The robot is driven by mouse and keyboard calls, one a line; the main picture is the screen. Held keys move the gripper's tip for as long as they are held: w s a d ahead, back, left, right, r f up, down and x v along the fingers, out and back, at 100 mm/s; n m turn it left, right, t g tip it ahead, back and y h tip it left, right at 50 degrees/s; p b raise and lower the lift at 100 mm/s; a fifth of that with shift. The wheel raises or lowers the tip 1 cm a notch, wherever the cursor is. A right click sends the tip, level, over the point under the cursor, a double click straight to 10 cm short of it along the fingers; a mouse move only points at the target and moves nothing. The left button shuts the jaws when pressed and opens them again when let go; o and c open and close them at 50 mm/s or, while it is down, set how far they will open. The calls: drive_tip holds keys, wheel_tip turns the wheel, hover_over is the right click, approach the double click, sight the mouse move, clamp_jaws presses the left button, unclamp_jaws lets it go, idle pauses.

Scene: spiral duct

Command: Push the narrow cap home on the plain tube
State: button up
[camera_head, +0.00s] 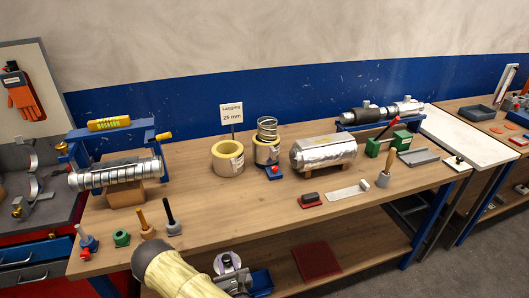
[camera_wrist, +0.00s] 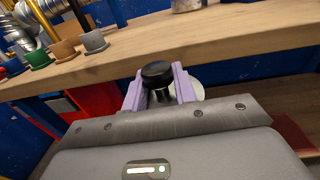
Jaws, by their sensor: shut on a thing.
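My gripper (camera_wrist: 160,90), with pale purple fingers, is shut on a black round-topped piece (camera_wrist: 158,70) in the wrist view. I cannot tell whether this is the narrow cap. It is held in front of the bench's front edge, apart from the bench. A spiral-ribbed metal duct (camera_head: 115,175) lies on a cardboard block on the bench at left. A smooth foil-covered cylinder (camera_head: 323,152) lies on supports at mid bench. I cannot tell which thing is the plain tube.
The wooden bench (camera_head: 225,205) has free room at its front middle. Upright tools in small holders, including a green one (camera_head: 122,239), line its front left. Yellow lagging rolls (camera_head: 228,158) stand at the back. A red mat (camera_head: 317,261) lies on the lower shelf.

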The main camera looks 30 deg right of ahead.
sight(217, 272)
drive_tip(key=a+f+n+y, duration=0.2)
drive_tip(key=a+f+y, duration=0.1)
drive_tip(key=a+f, duration=0.1)
drive_tip(key=shift+w+y, duration=0.1)
drive_tip(key=shift+y, duration=0.3)
wheel_tip(217, 272, down, 10)
drive_tip(key=b, duration=1)
drive_tip(key=shift+d, duration=0.15)
drive_tip(key=shift+w+r, duration=0.1)
